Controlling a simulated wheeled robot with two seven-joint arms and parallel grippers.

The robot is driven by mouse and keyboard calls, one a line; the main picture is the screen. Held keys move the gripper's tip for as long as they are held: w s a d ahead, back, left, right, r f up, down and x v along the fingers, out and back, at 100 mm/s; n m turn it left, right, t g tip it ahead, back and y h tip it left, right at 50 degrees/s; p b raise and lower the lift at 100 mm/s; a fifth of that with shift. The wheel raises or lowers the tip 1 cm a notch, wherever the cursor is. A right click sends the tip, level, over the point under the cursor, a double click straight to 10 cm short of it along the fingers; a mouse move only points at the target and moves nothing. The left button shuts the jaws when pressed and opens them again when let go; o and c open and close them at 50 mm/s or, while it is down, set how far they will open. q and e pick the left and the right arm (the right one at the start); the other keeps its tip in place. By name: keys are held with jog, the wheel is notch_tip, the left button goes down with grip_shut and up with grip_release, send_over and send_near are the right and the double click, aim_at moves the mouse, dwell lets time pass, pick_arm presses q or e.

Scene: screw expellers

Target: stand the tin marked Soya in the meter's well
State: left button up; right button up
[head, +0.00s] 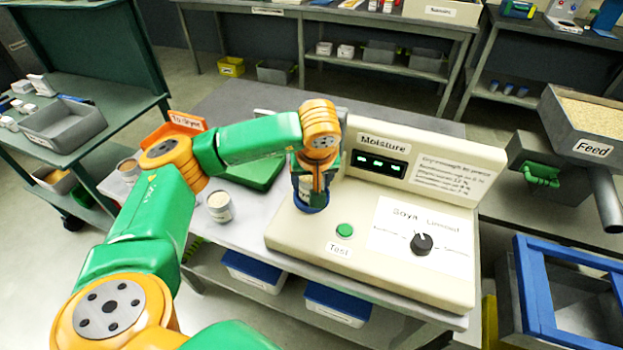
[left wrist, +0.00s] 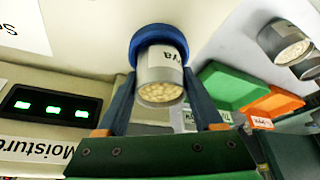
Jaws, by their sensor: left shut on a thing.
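My left gripper (head: 311,196) points down at the blue-rimmed well (head: 312,209) of the cream moisture meter (head: 290,236). It is shut on a pale tin of light beans, which shows in the left wrist view (left wrist: 160,75) between the two fingers. The visible end of its label reads "ya". The tin's open top faces the wrist camera, and its lower end is at the blue ring (left wrist: 135,42). The ring hides that end, so I cannot tell how deep it sits. My right gripper is not in view.
A green tray (head: 256,173) and an orange tray (head: 186,122) lie behind. The meter carries a green Test button (head: 344,230) and a black dial (head: 421,243).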

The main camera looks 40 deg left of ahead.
pick_arm(q)
jog(key=shift+f+b, duration=0.6)
dwell(0.6)
jog(key=o, duration=1.1)
jog(key=shift+o, duration=0.2)
jog(key=p+v, duration=0.8)
jog(key=v, duration=0.3)
jog(key=shift+s, duration=0.1)
